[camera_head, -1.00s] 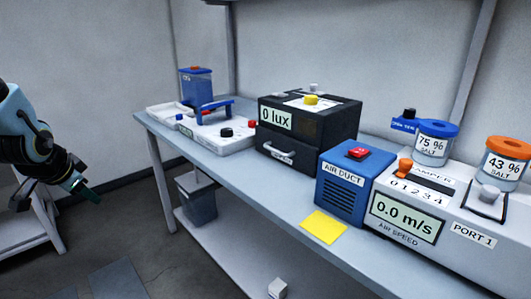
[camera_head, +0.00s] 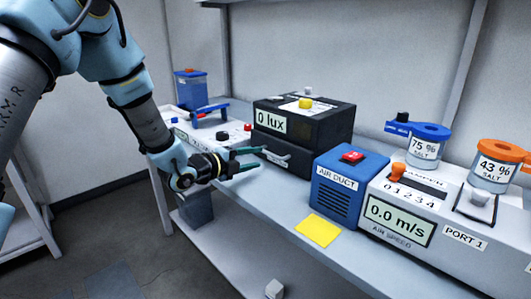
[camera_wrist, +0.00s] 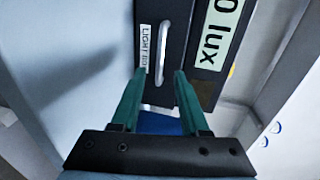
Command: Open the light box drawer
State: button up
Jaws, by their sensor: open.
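The light box (camera_head: 322,130) is black with a "0 lux" display and a yellow knob on top, standing on the bench. Its lower drawer (camera_head: 298,160) looks shut and has a pale bar handle (camera_head: 275,157). My gripper (camera_head: 260,157) is open at the drawer front, its green fingers reaching the handle. In the wrist view, the handle (camera_wrist: 161,60) lies between the two fingertips (camera_wrist: 160,74) as seen from my wrist. A "LIGHT BOX" label (camera_wrist: 144,47) is beside it. I cannot tell whether the fingers touch the handle.
The blue air duct box (camera_head: 346,180) stands just right of the light box. A white device with a blue handle (camera_head: 210,110) is to the left. A yellow note (camera_head: 317,230) lies near the bench (camera_head: 275,205) edge. Salt jars stand further right.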

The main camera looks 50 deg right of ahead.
aim_at(270, 154)
jog(key=shift+p+x, duration=0.6)
jog(key=shift+x, duration=2)
grip_shut()
